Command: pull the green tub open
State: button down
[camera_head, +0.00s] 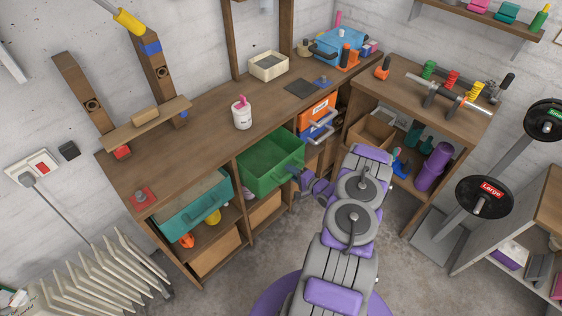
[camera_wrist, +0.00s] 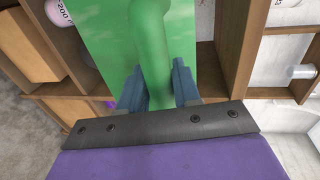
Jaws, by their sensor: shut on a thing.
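The green tub (camera_head: 268,167) sits in a bay of the wooden bench, in the middle of the head view, and stands out past the bench front. In the wrist view the tub's green face (camera_wrist: 105,40) fills the upper middle. My gripper (camera_wrist: 158,88) has a finger on each side of a green bar-like handle (camera_wrist: 152,45) and is shut on it. In the head view my gripper (camera_head: 297,178) is at the tub's right front side, partly hidden by my purple and grey arm.
A teal tub (camera_head: 195,205) sits in the bay to the left. Orange and blue tubs (camera_head: 316,112) are to the right. A barbell rack (camera_head: 470,205) and a radiator (camera_head: 100,280) flank the bare floor.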

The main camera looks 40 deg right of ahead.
jog(key=f+p+v, duration=0.2)
jog(key=v, duration=0.8)
jog(key=shift+s+f, duration=0.2)
jog(key=shift+s, duration=0.1)
jog(key=c, duration=0.9)
grip_release()
jog(key=shift+w+d, duration=0.1)
jog(key=shift+c, duration=0.2)
jog(key=p+v, duration=0.3)
jog(key=v, duration=1.4)
jog(key=shift+s+d, duration=0.2)
jog(key=shift+w+r, duration=0.1)
